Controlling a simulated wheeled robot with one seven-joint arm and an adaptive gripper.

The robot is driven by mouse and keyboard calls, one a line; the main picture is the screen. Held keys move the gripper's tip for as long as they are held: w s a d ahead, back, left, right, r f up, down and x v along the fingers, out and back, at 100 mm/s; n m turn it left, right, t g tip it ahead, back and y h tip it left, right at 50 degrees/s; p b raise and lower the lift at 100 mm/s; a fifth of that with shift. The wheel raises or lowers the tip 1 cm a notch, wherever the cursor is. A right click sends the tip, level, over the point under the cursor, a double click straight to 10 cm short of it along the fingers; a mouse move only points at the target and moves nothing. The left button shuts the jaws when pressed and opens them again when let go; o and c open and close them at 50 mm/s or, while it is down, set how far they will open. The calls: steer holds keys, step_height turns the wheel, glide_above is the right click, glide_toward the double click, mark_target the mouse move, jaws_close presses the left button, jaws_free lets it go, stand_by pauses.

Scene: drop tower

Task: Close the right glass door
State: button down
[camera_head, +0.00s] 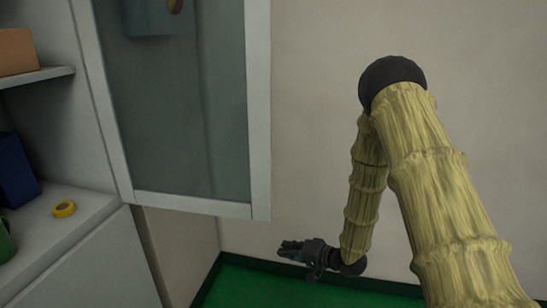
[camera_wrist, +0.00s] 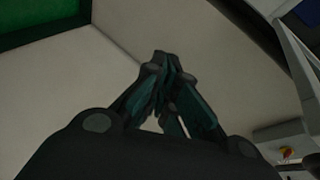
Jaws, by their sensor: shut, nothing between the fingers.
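The right glass door (camera_head: 180,110) stands open in the head view, with a pale frame and a grey glass pane. It swings out from the right side of a cabinet (camera_head: 90,205). My gripper (camera_head: 285,248) is below and to the right of the door's lower outer corner in the picture, apart from it. The fingers are shut and empty; in the wrist view the fingertips (camera_wrist: 160,58) meet. A pale strip at the upper right of the wrist view may be part of the door or cabinet; I cannot tell which.
The open shelves hold a yellow tape roll (camera_head: 64,209), a blue box (camera_head: 15,170) and an orange-brown box (camera_head: 17,52). A plain beige wall (camera_head: 310,120) stands behind the door and my arm. The green floor (camera_head: 260,288) is clear around my gripper.

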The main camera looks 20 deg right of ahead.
steer(key=w+d+r+y+p, duration=0.15)
steer(key=r+p, duration=0.25)
steer(key=r, duration=0.7)
steer(key=w+d+r+y+p, duration=0.1)
steer(key=d+r+y+p, duration=0.25)
steer(key=r, duration=0.75)
steer(key=w+d+r+y+p, duration=0.15)
steer(key=r+p, duration=0.35)
steer(key=r, duration=0.6)
steer(key=w+a+p, duration=0.1)
steer(key=a+p, duration=0.5)
steer(key=a, duration=0.3)
steer(key=shift+w+f+g, duration=0.25)
steer(key=shift+w+g, duration=0.05)
steer(key=shift+w, duration=0.1)
steer(key=shift+a, duration=0.1)
